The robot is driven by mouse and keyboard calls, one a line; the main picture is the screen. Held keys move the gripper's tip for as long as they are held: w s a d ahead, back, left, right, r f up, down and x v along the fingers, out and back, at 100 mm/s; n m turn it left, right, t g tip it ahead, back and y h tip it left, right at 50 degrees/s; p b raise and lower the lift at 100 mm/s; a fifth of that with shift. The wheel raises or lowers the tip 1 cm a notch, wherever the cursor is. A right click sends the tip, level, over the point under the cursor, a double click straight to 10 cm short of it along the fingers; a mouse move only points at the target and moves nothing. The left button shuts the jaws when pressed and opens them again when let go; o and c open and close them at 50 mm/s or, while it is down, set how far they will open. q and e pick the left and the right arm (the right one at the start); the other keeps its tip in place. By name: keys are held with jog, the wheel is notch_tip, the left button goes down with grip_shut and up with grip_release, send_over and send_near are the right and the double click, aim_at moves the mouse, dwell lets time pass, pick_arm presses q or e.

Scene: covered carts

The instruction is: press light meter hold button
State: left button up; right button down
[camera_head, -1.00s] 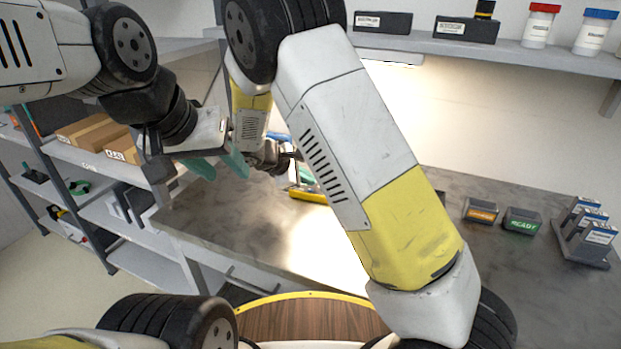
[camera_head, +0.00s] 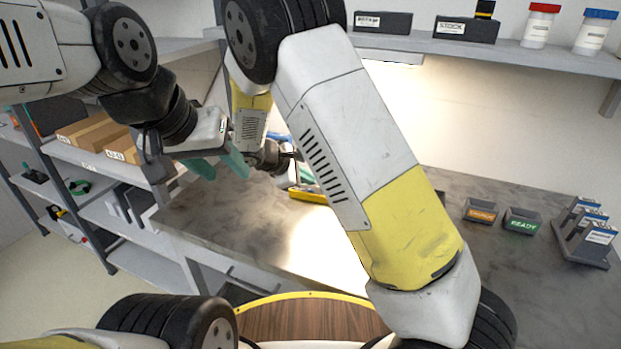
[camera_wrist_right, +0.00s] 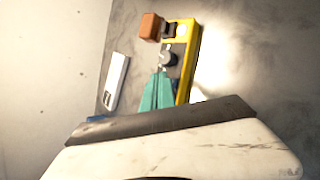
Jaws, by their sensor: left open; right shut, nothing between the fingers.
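The light meter (camera_wrist_right: 188,60) has a yellow case and a dark face in the right wrist view. A grey round part (camera_wrist_right: 167,58) and an orange-brown block (camera_wrist_right: 152,27) show at its face and upper end. In the head view only part of its yellow case (camera_head: 308,194) shows, behind my right arm. My right gripper (camera_wrist_right: 160,76) is shut and empty, its teal fingertips over the meter's face, just below the grey part. I cannot tell whether they touch it. My left gripper (camera_head: 219,165) is open and empty, left of the meter. The hold button is not clearly identifiable.
A white object (camera_wrist_right: 117,82) lies left of the meter. On the bench (camera_head: 400,262) stand an orange-lit box (camera_head: 481,211), a green READY box (camera_head: 522,222) and a rack (camera_head: 583,240). A shelf (camera_head: 480,47) with bins and jars runs above.

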dwell(0.3)
jog(key=shift+f, duration=0.45)
jog(key=shift+f, duration=0.3)
dwell(0.7)
jog(key=shift+r, duration=0.75)
jog(key=shift+r, duration=2.5)
